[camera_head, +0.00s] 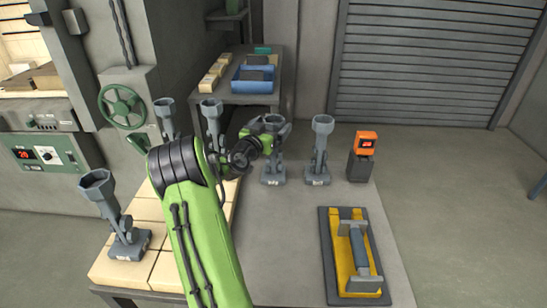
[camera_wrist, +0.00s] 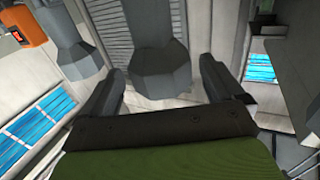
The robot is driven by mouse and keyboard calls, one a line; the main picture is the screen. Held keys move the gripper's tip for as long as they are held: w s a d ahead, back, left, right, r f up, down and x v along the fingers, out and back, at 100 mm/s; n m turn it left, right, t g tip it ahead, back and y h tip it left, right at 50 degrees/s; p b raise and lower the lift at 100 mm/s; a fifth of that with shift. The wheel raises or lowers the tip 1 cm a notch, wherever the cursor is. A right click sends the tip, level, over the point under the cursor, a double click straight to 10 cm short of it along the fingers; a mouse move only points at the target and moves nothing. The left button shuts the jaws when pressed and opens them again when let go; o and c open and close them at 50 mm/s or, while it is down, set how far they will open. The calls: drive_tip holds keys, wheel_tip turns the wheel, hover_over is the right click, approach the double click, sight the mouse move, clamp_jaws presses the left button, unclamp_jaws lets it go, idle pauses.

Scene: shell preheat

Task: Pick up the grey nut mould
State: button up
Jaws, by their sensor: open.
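Several similar grey stands with hexagonal cups show in the head view, and I cannot tell for certain which is the grey nut mould. One grey mould (camera_head: 273,174) stands upright on the table right beside my gripper (camera_head: 268,137), which partly covers it. In the wrist view, a grey hexagonal-ended piece (camera_wrist: 158,70) lies between and beyond the two dark fingers of my gripper (camera_wrist: 160,82). The fingers are apart, with visible gaps on both sides of the piece. Another grey mould (camera_head: 320,150) stands just to the right; a similar one shows in the wrist view (camera_wrist: 78,58).
More grey moulds stand left and behind, one on pale tiles (camera_head: 110,215). An orange-topped display unit (camera_head: 364,157) stands right of the moulds. A yellow-and-black tray (camera_head: 331,270) with a handled tool lies front right. The grey table's (camera_head: 285,240) middle is clear.

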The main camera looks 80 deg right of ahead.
sight(278, 119)
drive_tip(key=d, duration=0.4)
drive_tip(key=shift+s+d+f+p, duration=0.1)
drive_tip(key=shift+s+f+p, duration=0.05)
drive_tip(key=shift+s+p, duration=0.25)
drive_tip(key=shift+c, duration=1)
drive_tip(key=c, duration=1.4)
clamp_jaws()
drive_tip(key=shift+r, duration=0.2)
